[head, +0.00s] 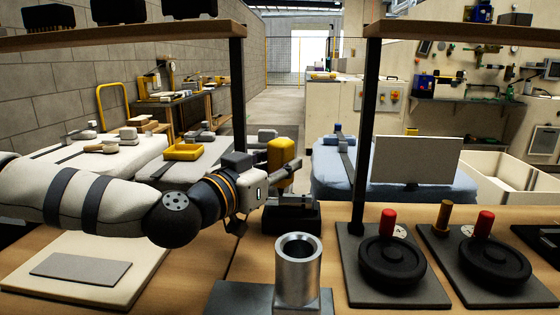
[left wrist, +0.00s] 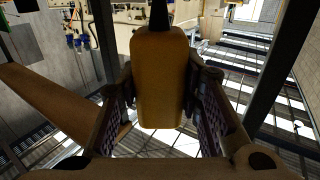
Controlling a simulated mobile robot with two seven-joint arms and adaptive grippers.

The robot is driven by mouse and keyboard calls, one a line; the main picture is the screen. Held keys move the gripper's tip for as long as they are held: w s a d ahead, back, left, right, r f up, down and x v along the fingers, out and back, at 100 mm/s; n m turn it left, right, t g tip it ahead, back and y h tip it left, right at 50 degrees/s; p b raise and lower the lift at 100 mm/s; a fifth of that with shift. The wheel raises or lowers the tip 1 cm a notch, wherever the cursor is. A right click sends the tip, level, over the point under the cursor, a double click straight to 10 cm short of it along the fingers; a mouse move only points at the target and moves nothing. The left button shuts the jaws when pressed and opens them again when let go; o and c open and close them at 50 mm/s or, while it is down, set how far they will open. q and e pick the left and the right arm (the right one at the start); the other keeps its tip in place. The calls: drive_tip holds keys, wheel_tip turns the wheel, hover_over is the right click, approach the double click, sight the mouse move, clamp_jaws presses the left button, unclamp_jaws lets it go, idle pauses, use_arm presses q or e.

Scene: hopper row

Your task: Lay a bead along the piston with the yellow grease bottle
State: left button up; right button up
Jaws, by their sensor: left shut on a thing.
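The yellow grease bottle (head: 282,155) is upright at the middle of the head view. My left gripper (head: 290,192) is shut on it, and its fingers hide the lower part. In the left wrist view the bottle (left wrist: 160,80) stands between the two fingers (left wrist: 160,105), with a dark nozzle (left wrist: 160,14) at its far end. A hollow silver metal cylinder (head: 297,275), which looks like the piston, stands upright on a grey plate nearer to me. My right gripper is not in view.
A black block (head: 290,219) sits right below the left gripper; I cannot tell if the bottle touches it. Black handwheels (head: 392,262) with red knobs stand on plates at the right. A pale board (head: 85,270) lies at the left. A dark post (head: 362,130) rises behind the cylinder.

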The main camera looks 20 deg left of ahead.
use_arm(q)
drive_tip(key=shift+f, duration=0.1)
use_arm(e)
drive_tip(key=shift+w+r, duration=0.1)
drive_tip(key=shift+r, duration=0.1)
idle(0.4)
use_arm(q)
drive_tip(key=shift+d, duration=0.1)
drive_tip(key=shift+w+d+p, duration=0.15)
drive_tip(key=shift+w+d, duration=0.05)
drive_tip(key=shift+d, duration=0.5)
drive_tip(key=shift+w+d+p, duration=0.15)
drive_tip(key=shift+w+d, duration=0.05)
drive_tip(key=shift+d, duration=0.5)
drive_tip(key=shift+w+d+p, duration=0.15)
drive_tip(key=shift+w+d, duration=0.05)
drive_tip(key=shift+d, duration=0.5)
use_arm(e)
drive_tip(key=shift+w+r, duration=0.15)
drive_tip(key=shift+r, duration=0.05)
use_arm(q)
wheel_tip(320, 180, up, 6)
drive_tip(key=p, duration=0.4)
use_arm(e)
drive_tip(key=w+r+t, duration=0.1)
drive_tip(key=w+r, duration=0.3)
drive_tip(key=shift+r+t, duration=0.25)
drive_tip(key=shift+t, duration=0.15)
